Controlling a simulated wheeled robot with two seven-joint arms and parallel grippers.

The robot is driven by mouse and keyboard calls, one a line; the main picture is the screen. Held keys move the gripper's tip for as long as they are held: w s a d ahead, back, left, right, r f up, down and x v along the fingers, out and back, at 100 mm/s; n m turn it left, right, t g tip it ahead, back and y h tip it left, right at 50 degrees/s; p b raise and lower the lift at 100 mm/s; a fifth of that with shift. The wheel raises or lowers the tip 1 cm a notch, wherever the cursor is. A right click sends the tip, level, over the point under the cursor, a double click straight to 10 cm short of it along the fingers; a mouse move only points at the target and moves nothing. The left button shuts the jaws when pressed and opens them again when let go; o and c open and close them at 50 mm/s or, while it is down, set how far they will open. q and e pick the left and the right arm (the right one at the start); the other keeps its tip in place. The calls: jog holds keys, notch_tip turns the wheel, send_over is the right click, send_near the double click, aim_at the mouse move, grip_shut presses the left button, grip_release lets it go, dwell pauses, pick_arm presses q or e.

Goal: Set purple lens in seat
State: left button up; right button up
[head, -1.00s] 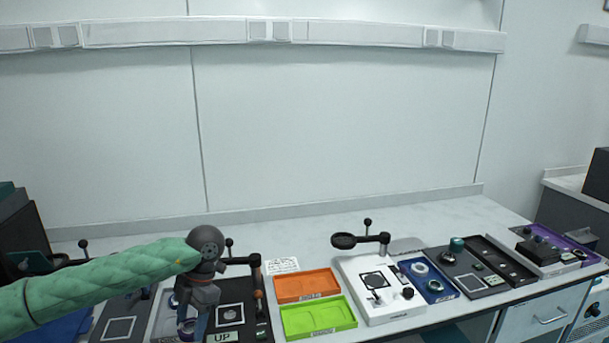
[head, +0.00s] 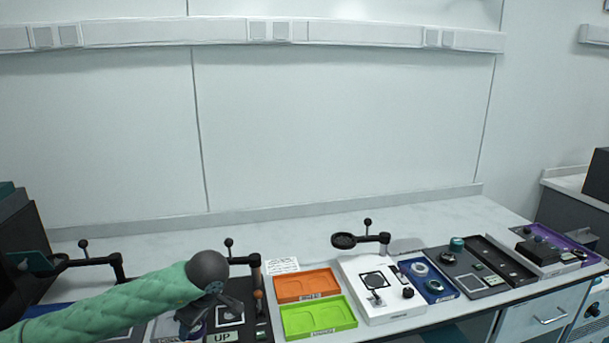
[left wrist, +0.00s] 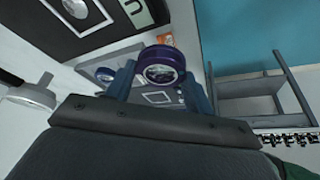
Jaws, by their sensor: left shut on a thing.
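The purple lens (left wrist: 163,66), a purple ring around clear glass, is held between the two blue fingers of my left gripper (left wrist: 158,75) in the left wrist view. In the head view this gripper (head: 215,304) is over the dark plate with the UP label (head: 224,336), and my wrist hides part of it. A pale square with a round outline (head: 232,312) shows on that plate, beside the gripper. In the left wrist view a pale round part (left wrist: 76,8) shows on a dark plate, apart from the lens. Whether the lens touches anything is unclear. My right gripper is not in view.
A black post with an arm (head: 256,268) stands behind the plate. An orange tray (head: 307,284) and a green tray (head: 318,318) lie to the right, then a white fixture (head: 385,300) and a blue tray (head: 437,290).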

pick_arm(q)
jog(key=m, duration=0.1)
jog(key=m+t, duration=0.1)
jog(key=shift+w+f+m+h, duration=0.1)
jog(key=shift+f+m+h, duration=0.1)
jog(key=shift+m+h, duration=0.15)
jog(key=m, duration=0.2)
jog(key=m+t+h, duration=0.1)
jog(key=m, duration=0.1)
jog(key=shift+w+d+f, duration=0.2)
jog(key=shift+w+f, duration=0.05)
jog(key=m, duration=0.1)
jog(key=m+h, duration=0.1)
jog(key=m, duration=0.2)
jog(key=shift+w+d+f+t, duration=0.2)
jog(key=shift+d+t, duration=0.1)
jog(key=shift+d, duration=0.05)
jog(key=shift+w+d+m+h, duration=0.2)
jog(key=shift+d+m+h, duration=0.2)
jog(key=shift+m, duration=0.45)
jog(key=d+m, duration=0.1)
jog(key=d, duration=0.2)
jog(key=shift+s+d+h, duration=0.1)
jog(key=shift+d+h, duration=0.15)
jog(key=shift+h, duration=0.1)
jog(key=shift+d+r, duration=0.15)
jog(key=shift+d, duration=0.1)
jog(key=shift+w+a+r, duration=0.1)
jog(key=shift+w+r, duration=0.15)
jog(key=shift+r, duration=0.1)
